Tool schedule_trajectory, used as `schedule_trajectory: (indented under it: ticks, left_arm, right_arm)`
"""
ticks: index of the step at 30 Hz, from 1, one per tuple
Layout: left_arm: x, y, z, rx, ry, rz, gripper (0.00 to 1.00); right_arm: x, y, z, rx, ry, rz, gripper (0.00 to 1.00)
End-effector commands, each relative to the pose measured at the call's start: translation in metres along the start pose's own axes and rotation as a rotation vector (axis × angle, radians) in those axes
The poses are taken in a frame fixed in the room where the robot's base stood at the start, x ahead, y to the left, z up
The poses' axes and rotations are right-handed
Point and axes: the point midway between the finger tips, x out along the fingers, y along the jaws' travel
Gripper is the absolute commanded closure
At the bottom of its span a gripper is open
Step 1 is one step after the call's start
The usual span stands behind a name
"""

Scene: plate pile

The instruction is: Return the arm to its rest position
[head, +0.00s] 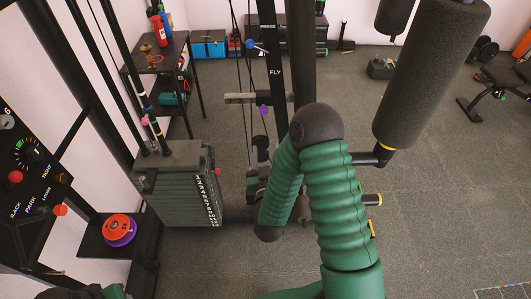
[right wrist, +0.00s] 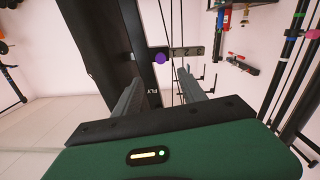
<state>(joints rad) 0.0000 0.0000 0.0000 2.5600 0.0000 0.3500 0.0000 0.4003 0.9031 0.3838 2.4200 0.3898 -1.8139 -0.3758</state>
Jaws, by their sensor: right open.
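My right arm, green and ribbed, rises in the head view from the bottom, bends at a dark elbow and folds down toward the machine. My right gripper (head: 259,156) is partly hidden behind the arm, low by the black FLY upright. In the right wrist view the right gripper (right wrist: 159,76) is open, its two grey fingers apart with nothing held. Beyond them are a purple knob (right wrist: 160,58) on a grey bar and thin cables. The knob also shows in the head view (head: 263,111). Only a green bit of my left arm shows at bottom left; its gripper is out of frame.
A weight stack (head: 180,190) stands left of the arm. Orange and purple discs (head: 120,229) lie on a low black shelf (head: 93,246). A padded roller (head: 432,72) hangs at the right. A black side table (head: 160,60) stands behind. Floor at right is mostly clear.

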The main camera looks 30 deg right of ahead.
Motion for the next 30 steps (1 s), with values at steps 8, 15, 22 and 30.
schedule_trajectory:
  ticks: [8,15,22,30]
  left_arm:
    - [0.000,0.000,0.000,0.000,0.000,0.000,0.64]
    - [0.000,0.000,0.000,0.000,0.000,0.000,0.64]
    - [0.000,0.000,0.000,0.000,0.000,0.000,0.64]
    - [0.000,0.000,0.000,0.000,0.000,0.000,0.64]
  right_arm:
    - [0.000,0.000,0.000,0.000,0.000,0.000,0.51]
    - [0.003,-0.025,0.002,0.017,-0.091,-0.113,0.51]
    - [-0.043,-0.085,0.021,-0.014,-0.516,-0.444,0.51]
    - [-0.166,-0.054,0.032,-0.175,-1.071,-0.575,0.51]
